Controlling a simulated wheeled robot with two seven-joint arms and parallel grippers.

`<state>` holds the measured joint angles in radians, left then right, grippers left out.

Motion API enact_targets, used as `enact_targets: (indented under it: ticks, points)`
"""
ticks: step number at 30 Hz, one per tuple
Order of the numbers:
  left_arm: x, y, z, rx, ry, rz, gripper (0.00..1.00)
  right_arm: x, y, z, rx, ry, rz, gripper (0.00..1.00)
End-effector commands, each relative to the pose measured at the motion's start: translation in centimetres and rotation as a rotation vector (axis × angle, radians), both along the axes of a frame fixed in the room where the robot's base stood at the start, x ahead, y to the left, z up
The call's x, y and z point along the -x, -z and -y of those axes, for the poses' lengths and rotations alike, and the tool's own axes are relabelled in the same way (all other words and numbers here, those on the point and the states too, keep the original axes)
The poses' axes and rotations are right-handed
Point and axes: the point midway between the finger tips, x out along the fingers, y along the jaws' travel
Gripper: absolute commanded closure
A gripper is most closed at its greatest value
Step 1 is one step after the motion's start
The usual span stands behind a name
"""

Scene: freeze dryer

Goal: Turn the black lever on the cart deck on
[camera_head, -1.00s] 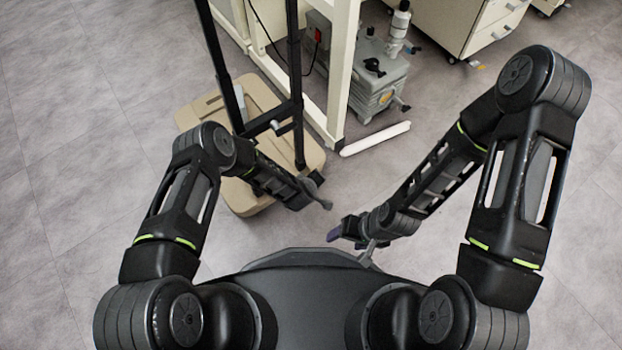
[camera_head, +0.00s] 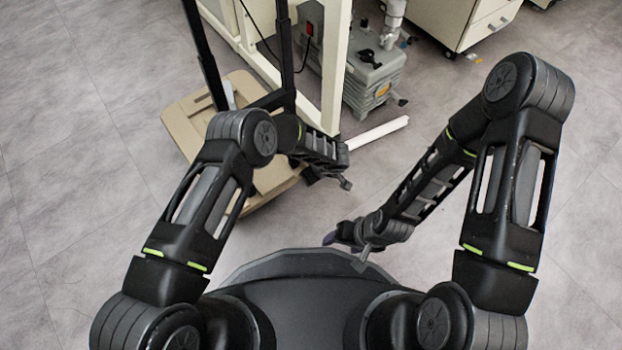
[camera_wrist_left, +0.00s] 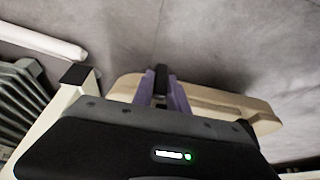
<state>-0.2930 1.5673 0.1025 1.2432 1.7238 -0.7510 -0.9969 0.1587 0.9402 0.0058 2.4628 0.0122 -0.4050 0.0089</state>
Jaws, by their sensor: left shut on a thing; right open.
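A small black lever-like part (camera_head: 367,57) shows on top of the grey pump unit (camera_head: 365,85) at the top of the head view; I cannot tell its setting. A tan cart base (camera_head: 185,125) with black posts lies on the floor at left. My left gripper (camera_head: 345,182) is in front of the base's right side, well short of the pump. In the left wrist view, its purple fingers (camera_wrist_left: 162,92) are shut on a dark piece (camera_wrist_left: 161,76) that I cannot identify. My right gripper (camera_head: 346,247) is open and empty near my body.
A cream frame leg (camera_head: 335,75) stands between the cart and the pump. A white bar (camera_head: 380,132) lies on the floor below the pump and also shows in the left wrist view (camera_wrist_left: 40,40). A cream drawer cabinet (camera_head: 450,22) is at upper right. Floor at right is clear.

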Motion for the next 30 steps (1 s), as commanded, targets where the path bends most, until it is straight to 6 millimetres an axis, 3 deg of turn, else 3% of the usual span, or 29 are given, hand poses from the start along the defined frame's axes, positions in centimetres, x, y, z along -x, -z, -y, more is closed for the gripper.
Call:
enact_targets:
  ticks: [13, 14, 20, 30]
  points:
    - [-0.52, -0.19, -0.02, -0.007, 0.002, 0.003, 1.0, -0.07, 0.24, 0.0, -0.001, 0.0, 0.001, 0.36]
    - [-0.53, -0.19, -0.02, -0.007, 0.002, 0.003, 0.8, -0.07, 0.23, 0.01, -0.001, 0.0, 0.001, 0.36]
    - [-0.36, -0.13, -0.04, -0.008, 0.001, 0.0, 0.63, -0.06, 0.22, 0.01, -0.001, 0.0, 0.001, 0.36]
    - [-0.12, -0.43, 0.04, -0.009, 0.001, -0.003, 0.62, -0.04, -0.03, 0.01, -0.001, 0.0, 0.0, 0.36]
